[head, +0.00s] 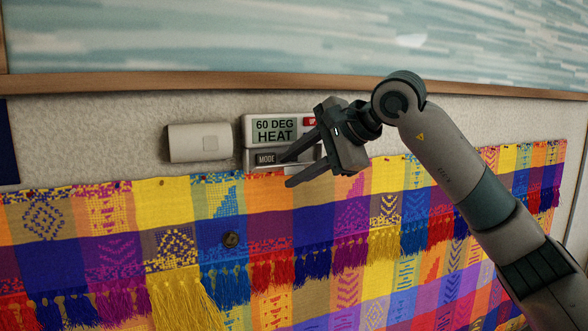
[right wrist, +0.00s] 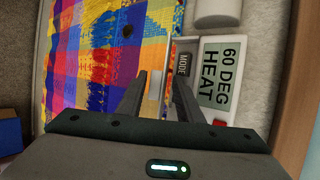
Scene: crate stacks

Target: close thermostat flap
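The white thermostat (head: 249,130) is on the wall, its screen reading "60 DEG HEAT". A dark MODE button (head: 266,159) shows below the screen, uncovered. The flap (right wrist: 167,62) appears as a thin pale edge beside the MODE button in the right wrist view, so it looks open; part of it is hidden by my fingers. My right gripper (head: 294,170) is open, with its fingers apart in front of the thermostat's lower right part. In the right wrist view its fingertips (right wrist: 159,74) lie near the flap and MODE button; contact cannot be told. My left gripper is not in view.
A white rounded box (head: 186,144) is on the wall left of the thermostat. A colourful fringed cloth (head: 130,240) hangs directly below. A wood-framed picture (head: 250,45) is above. The wall between the box and the picture is bare.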

